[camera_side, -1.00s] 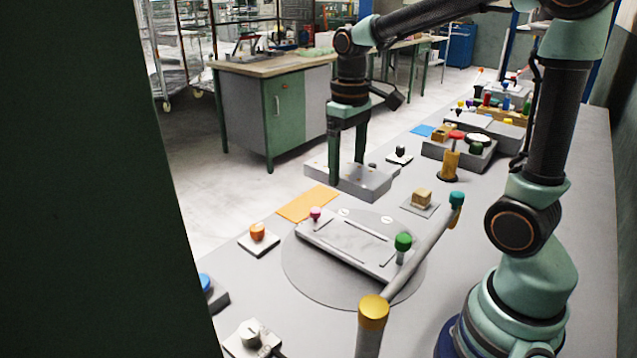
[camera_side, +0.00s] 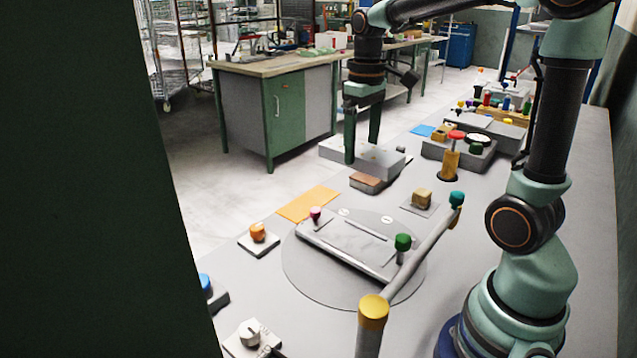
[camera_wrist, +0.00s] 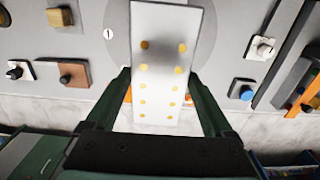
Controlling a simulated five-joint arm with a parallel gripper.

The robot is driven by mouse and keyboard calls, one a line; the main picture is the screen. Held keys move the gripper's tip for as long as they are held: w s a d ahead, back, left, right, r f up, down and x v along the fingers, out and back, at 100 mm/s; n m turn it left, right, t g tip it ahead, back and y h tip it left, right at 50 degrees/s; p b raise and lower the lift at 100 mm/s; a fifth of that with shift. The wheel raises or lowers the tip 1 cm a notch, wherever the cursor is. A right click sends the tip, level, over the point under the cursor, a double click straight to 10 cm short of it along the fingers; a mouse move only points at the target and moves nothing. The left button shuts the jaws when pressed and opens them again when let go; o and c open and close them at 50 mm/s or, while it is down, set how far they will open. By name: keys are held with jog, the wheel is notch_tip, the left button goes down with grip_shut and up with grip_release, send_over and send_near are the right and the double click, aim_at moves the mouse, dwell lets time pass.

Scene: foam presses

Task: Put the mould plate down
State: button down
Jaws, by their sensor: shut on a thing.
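The mould plate (camera_side: 378,162) is a pale grey slab in the side view. In the wrist view its white face (camera_wrist: 160,35) shows rows of yellow dots. My gripper (camera_side: 362,150) is shut on it, with one green finger on each side; both fingers also show in the wrist view (camera_wrist: 158,104). The plate appears held above the bench, roughly level in the side view. What lies directly beneath it is partly hidden.
A brown-topped block (camera_side: 371,181) sits just below the plate in the side view. An orange sheet (camera_side: 308,204) lies nearer. A round disc (camera_side: 297,265) carries a grey fixture with knobs (camera_side: 350,243). A wooden block (camera_side: 422,197) is to the right.

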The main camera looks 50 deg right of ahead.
notch_tip(320, 180, down, 20)
jog(key=shift+r, duration=0.2)
dwell(0.6)
jog(key=shift+f, duration=0.2)
grip_release()
notch_tip(320, 180, up, 12)
jog(key=s+a+r+t, duration=0.5)
jog(key=a+r, duration=0.3)
jog(key=a, duration=0.2)
jog(key=shift+s+r+t, duration=0.15)
jog(key=shift+s+t, duration=0.1)
jog(key=shift+t, duration=0.05)
